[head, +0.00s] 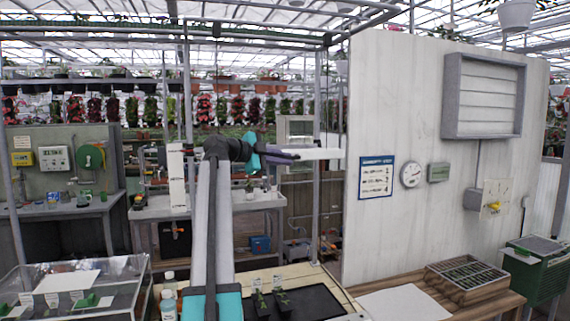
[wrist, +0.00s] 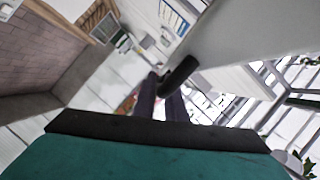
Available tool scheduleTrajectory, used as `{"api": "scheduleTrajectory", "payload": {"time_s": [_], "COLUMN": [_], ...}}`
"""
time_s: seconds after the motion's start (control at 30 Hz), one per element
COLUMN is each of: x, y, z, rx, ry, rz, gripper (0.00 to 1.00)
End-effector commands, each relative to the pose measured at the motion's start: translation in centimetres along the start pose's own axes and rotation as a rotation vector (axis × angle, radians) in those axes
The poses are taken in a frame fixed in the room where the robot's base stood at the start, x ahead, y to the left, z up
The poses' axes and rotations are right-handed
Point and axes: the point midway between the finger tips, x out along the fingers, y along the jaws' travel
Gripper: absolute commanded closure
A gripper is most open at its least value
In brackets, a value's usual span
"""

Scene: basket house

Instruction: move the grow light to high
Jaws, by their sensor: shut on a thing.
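The grow light (head: 318,153) is a long white bar, held level in the head view, high above the bench and beside a vertical metal post. In the wrist view its pale body (wrist: 235,35) fills the upper right, with a short black handle (wrist: 179,75) sticking out. My gripper (head: 290,153) is at the left end of the light. In the wrist view its dark fingers (wrist: 158,98) are close together at the black handle, shut on it. The exact contact is partly hidden by the fingers.
Small seedlings (head: 282,297) stand on a black tray (head: 315,301) on the bench below. A clear box (head: 75,285) and bottles (head: 168,302) are at the left. A white wall panel (head: 430,120) with a blue sign (head: 376,177) stands at the right.

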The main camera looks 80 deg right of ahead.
Motion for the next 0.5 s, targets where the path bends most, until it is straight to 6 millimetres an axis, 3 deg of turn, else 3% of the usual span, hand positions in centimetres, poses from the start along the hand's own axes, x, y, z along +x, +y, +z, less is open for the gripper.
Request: {"api": "scheduleTrajectory", "payload": {"time_s": [0.17, 0.2, 0.23, 0.5], "x": [-0.18, -0.17, -0.17, -0.04], "y": [-0.69, -0.72, -0.72, -0.50], "z": [-0.29, -0.31, -0.32, -0.30], "rx": [0.006, 0.006, 0.006, 0.004], "ry": [0.000, 0.000, 0.001, 0.002], "rz": [-0.012, -0.013, -0.013, -0.009], "gripper": [1.00, 0.84, 0.81, 0.81]}}
